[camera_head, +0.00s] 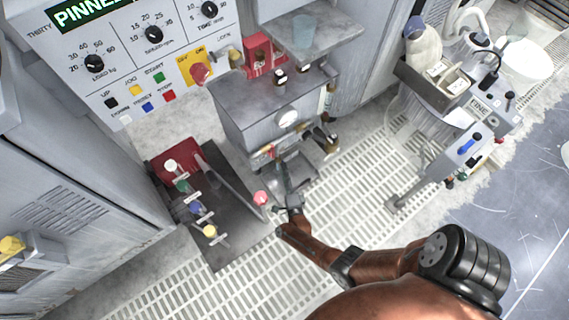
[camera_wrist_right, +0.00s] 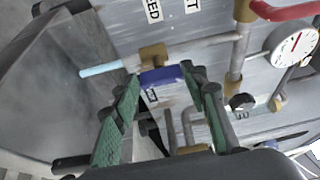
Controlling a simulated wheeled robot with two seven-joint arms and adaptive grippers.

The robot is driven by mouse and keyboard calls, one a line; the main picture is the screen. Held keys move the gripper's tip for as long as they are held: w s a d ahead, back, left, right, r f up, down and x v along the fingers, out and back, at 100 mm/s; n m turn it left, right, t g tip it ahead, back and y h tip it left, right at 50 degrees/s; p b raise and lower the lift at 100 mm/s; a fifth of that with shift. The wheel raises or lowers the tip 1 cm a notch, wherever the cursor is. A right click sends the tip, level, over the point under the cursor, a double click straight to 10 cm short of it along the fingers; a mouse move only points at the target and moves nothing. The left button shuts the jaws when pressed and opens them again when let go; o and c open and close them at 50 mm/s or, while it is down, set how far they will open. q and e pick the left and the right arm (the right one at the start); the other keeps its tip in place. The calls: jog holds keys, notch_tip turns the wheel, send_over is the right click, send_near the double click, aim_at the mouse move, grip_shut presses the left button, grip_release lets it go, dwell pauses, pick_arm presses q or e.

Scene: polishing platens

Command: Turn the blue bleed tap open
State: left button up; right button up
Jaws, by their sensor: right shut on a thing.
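In the right wrist view the blue bleed tap handle (camera_wrist_right: 162,75) sits on a brass valve body (camera_wrist_right: 152,54), below a label whose visible letters end in "EED". A pale blue tube (camera_wrist_right: 100,69) runs out to the left of the valve. My right gripper (camera_wrist_right: 165,88) has its green-padded fingers on both ends of the blue handle and is shut on it. The handle lies nearly crosswise in this view. In the head view my right gripper (camera_head: 283,182) reaches to the front of the grey cabinet (camera_head: 250,122); the tap is too small to make out there. My left gripper is not in view.
A round gauge (camera_wrist_right: 294,46), a red handle (camera_wrist_right: 285,10) and pipes stand right of the tap. In the head view, a dark rack (camera_head: 237,237) with coloured knobs stands left of my arm, and a polishing machine (camera_head: 440,90) stands right. Grated floor (camera_head: 350,180) lies between.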

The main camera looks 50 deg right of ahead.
jog(key=o, duration=1.2)
jog(key=shift+c, duration=0.2)
